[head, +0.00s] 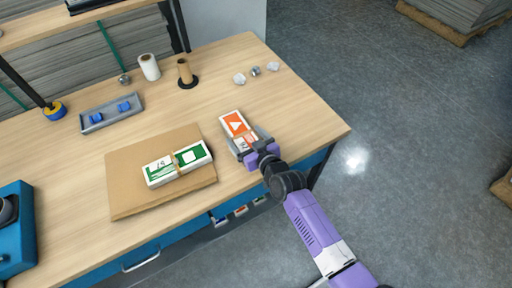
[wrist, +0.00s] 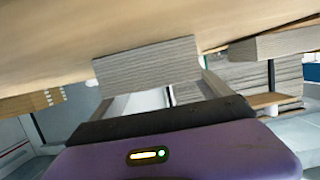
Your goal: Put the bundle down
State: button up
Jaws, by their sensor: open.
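A bundle with an orange and white printed top (head: 235,124) is on the wooden table near its front right corner. My gripper (head: 248,143) is at its near end, jaws open, with a finger on either side. In the wrist view the bundle shows as a grey, layered block (wrist: 148,64) against the tabletop, between the open fingers of my gripper (wrist: 160,92). Whether the fingers touch its sides is hard to tell. A second bundle, green and white with a tan band (head: 178,165), lies on brown cardboard (head: 130,202) to the left.
A grey tray (head: 111,113) with blue pieces, a white roll (head: 149,67), a brown roll on a black base (head: 185,72) and small knobs (head: 255,71) stand farther back. A blue device (head: 15,230) is at the left edge. The table right of the orange bundle is clear.

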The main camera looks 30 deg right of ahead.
jog(key=v, duration=1)
jog(key=shift+s+r+b, duration=0.1)
jog(key=shift+s+b, duration=0.15)
jog(key=shift+b, duration=0.05)
jog(key=shift+s, duration=0.3)
jog(key=a+r+v, duration=0.1)
jog(key=a+v, duration=0.1)
jog(key=v, duration=2.7)
jog(key=shift+s+a+r, duration=0.2)
jog(key=shift+r, duration=0.05)
jog(key=shift+o, duration=0.4)
jog(key=s+r, duration=0.3)
jog(key=r, duration=0.2)
jog(key=shift+s+a, duration=0.25)
jog(key=shift+a, duration=0.05)
